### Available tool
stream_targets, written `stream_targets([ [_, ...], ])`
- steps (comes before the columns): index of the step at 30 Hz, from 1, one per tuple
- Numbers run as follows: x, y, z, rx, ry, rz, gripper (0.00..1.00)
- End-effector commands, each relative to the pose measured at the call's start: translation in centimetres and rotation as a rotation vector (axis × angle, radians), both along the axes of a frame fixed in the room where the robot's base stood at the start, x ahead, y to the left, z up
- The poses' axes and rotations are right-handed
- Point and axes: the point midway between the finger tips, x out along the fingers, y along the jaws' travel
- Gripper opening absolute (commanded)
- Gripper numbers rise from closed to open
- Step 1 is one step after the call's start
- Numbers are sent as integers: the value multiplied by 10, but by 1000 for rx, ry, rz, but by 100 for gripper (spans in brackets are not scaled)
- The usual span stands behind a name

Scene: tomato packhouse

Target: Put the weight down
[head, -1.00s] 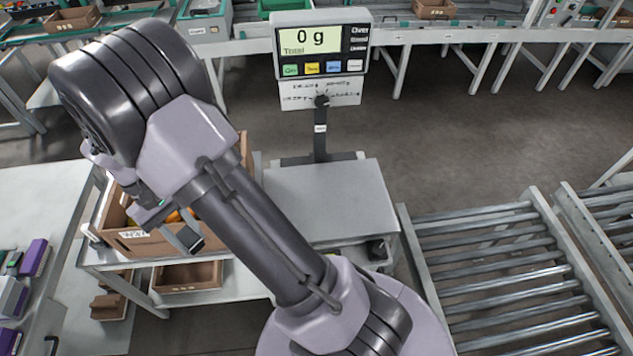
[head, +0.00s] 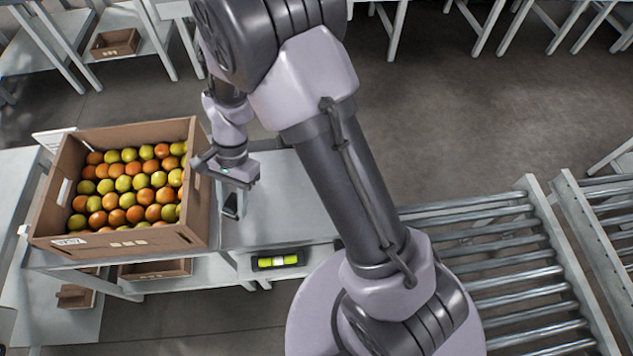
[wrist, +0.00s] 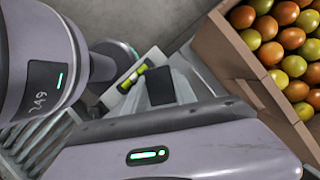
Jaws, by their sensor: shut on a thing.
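My gripper (head: 229,203) is above the left part of the scale's grey plate (head: 290,200), just right of the tomato crate. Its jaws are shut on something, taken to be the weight. A dark square face (wrist: 160,86) at the jaws shows in the wrist view; I cannot tell whether it is the weight or a finger pad. The weight's outline is not clear in either view. I cannot tell whether it touches the plate. The scale's display is hidden behind my arm.
A cardboard crate (head: 120,241) full of red and green tomatoes stands close to the left of my gripper; it also shows in the wrist view (wrist: 235,70). A yellow-green spirit level (head: 277,261) is at the scale's front. A roller conveyor (head: 500,260) runs at the right.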

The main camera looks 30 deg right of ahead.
Motion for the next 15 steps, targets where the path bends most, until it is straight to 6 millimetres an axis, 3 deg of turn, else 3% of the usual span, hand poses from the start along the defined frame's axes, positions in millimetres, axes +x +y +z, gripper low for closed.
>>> stream_targets([
  [3, -7, 17, -20, -1, 3, -220, 0],
  [6, -10, 20, -35, -3, 4, -413, 0],
  [15, -29, -11, -75, -8, 6, -849, 0],
])
